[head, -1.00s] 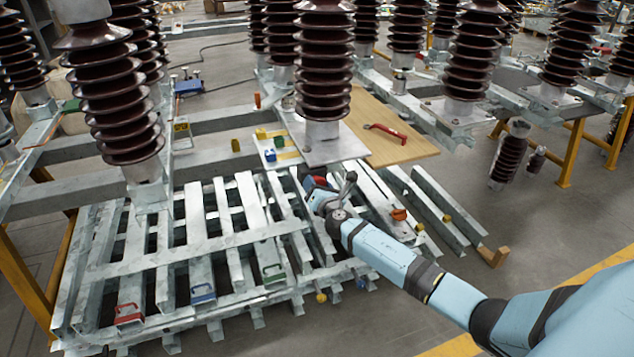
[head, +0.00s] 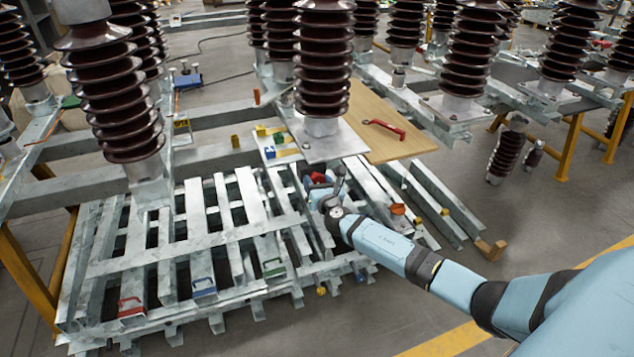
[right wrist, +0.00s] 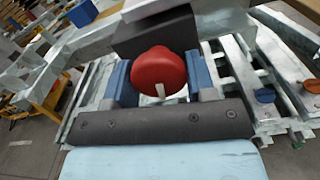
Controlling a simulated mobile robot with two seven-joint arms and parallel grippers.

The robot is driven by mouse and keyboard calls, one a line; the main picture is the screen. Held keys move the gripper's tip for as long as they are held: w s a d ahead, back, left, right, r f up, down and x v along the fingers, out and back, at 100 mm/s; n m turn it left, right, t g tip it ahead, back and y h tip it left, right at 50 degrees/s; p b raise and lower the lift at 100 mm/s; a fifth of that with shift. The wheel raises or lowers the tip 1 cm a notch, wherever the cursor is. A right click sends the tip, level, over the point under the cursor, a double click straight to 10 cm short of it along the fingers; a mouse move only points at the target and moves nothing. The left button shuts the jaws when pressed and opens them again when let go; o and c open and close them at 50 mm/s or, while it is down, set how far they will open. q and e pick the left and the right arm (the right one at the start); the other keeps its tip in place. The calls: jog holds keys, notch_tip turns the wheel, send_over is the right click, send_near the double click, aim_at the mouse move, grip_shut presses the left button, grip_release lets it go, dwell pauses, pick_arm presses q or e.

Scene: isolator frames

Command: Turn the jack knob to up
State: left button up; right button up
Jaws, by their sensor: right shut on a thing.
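The jack knob (right wrist: 158,72) is a round red knob with a short white mark, which points toward the bottom of the right wrist view. It sits in front of a dark grey block (right wrist: 155,32). My right gripper (right wrist: 160,80) has its two blue fingers on either side of the knob and is shut on it. In the head view the right gripper (head: 321,188) reaches in among the metal beams, and only a little of the red knob (head: 318,177) shows. My left gripper is not in view.
Brown ribbed insulators (head: 324,60) stand on metal frames close behind the gripper. A wooden board (head: 385,125) carries a red handle (head: 384,129). Red, blue and green handles (head: 204,288) sit along the front of the slatted metal stack (head: 190,262). Open floor lies at the right.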

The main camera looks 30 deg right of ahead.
jog(key=o, duration=0.9)
jog(key=p+v, duration=0.1)
jog(key=v, duration=1.2)
jog(key=shift+s+a, duration=0.15)
jog(key=shift+s, duration=0.2)
